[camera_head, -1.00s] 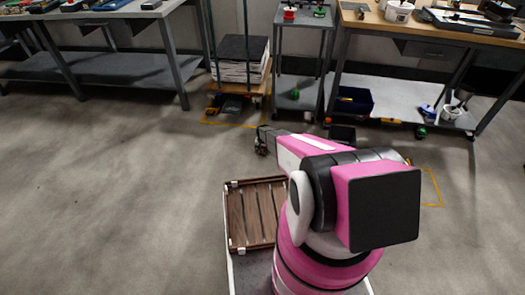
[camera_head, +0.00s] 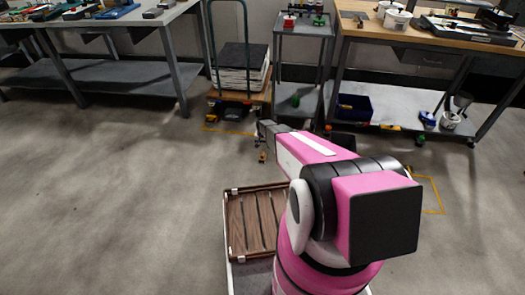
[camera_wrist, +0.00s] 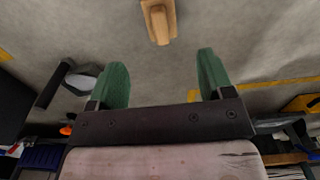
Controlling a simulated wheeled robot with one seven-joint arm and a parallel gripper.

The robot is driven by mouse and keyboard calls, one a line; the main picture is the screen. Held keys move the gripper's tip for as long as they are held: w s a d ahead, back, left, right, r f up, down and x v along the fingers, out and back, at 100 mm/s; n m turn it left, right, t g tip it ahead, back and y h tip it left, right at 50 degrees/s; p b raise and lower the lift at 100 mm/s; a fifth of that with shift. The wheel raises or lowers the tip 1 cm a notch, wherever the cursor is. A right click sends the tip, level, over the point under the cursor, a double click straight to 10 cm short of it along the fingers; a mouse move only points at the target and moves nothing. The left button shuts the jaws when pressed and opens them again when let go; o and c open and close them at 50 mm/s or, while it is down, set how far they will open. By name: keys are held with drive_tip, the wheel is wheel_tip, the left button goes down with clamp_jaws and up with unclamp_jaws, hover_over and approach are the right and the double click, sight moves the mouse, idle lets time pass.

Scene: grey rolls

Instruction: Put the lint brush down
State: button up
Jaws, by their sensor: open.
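My gripper (camera_wrist: 160,82) is open in the wrist view, its two green fingers wide apart with nothing between them. A light wooden piece, which looks like the lint brush (camera_wrist: 158,22), is at the top middle of that view, beyond the fingertips and apart from them. Its upper end is cut off by the frame edge. In the head view my gripper (camera_head: 262,141) hangs over the floor in front of the trolley. A small tan thing, likely the brush (camera_head: 262,157), shows just below it. I cannot tell whether it touches the floor.
A trolley with stacked boxes (camera_head: 240,72) stands in yellow floor markings. A grey cart (camera_head: 291,100) and a wooden-top workbench (camera_head: 440,45) stand to its right, with a blue bin (camera_head: 354,107) on the lower shelf. A grey bench (camera_head: 100,72) stands left. The left floor is clear.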

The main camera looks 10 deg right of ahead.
drive_tip(key=s+r+n, duration=0.1)
drive_tip(key=s+r, duration=1.7)
drive_tip(key=r, duration=0.3)
drive_tip(key=s+r+n, duration=0.2)
drive_tip(key=s+r, duration=1.7)
drive_tip(key=r, duration=0.1)
drive_tip(key=shift+r+n, duration=0.3)
drive_tip(key=shift+r, duration=0.05)
